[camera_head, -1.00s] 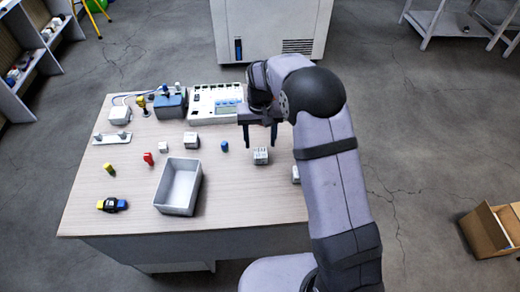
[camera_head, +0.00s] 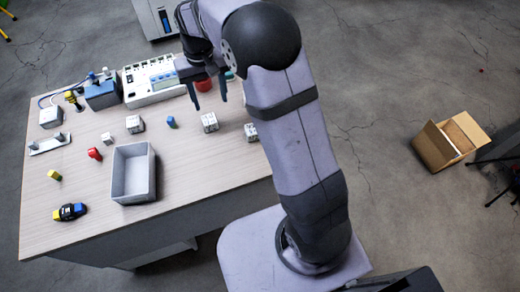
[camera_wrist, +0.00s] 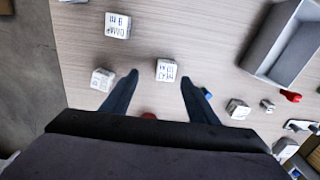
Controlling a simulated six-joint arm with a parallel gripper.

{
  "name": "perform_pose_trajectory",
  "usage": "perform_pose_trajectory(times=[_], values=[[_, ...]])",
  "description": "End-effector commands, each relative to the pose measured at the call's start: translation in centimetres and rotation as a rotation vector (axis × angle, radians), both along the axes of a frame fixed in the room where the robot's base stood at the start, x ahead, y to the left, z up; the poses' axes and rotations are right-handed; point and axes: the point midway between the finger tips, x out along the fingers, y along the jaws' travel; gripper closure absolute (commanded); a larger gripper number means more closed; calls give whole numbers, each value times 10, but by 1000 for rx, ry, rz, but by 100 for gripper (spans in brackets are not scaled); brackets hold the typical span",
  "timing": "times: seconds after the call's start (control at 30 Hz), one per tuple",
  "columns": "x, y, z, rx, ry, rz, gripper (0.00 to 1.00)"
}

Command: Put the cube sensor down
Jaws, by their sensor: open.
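My gripper (camera_head: 209,104) is open and empty above the table, its two fingers apart and pointing down. A white cube with dark printing (camera_head: 209,122) stands on the table close to the fingertips. In the wrist view this cube (camera_wrist: 167,70) shows between the two fingers (camera_wrist: 158,80), with none of them touching it as far as I can see. A second printed white cube (camera_head: 251,131) stands to its right, beside my arm. A third (camera_head: 134,123) stands to the left. The wrist view shows one more printed cube (camera_wrist: 103,79), hidden in the head view. I cannot tell which is the cube sensor.
A grey bin (camera_head: 118,190) stands at the front of the table (camera_head: 200,170). A small blue piece (camera_head: 171,122), a red piece (camera_head: 95,154) and a yellow piece (camera_head: 54,175) lie around. A white device (camera_head: 150,90) and a red button (camera_head: 204,84) are at the back.

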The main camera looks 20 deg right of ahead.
Motion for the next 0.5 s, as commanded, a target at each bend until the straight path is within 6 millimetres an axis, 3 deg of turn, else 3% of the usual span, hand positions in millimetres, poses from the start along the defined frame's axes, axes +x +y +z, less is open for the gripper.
perform_pose_trajectory(times=[0.23,0.5], values=[[-81,-40,7,0,-3,-3,46],[-181,-68,-7,-1,-4,-1,46]])
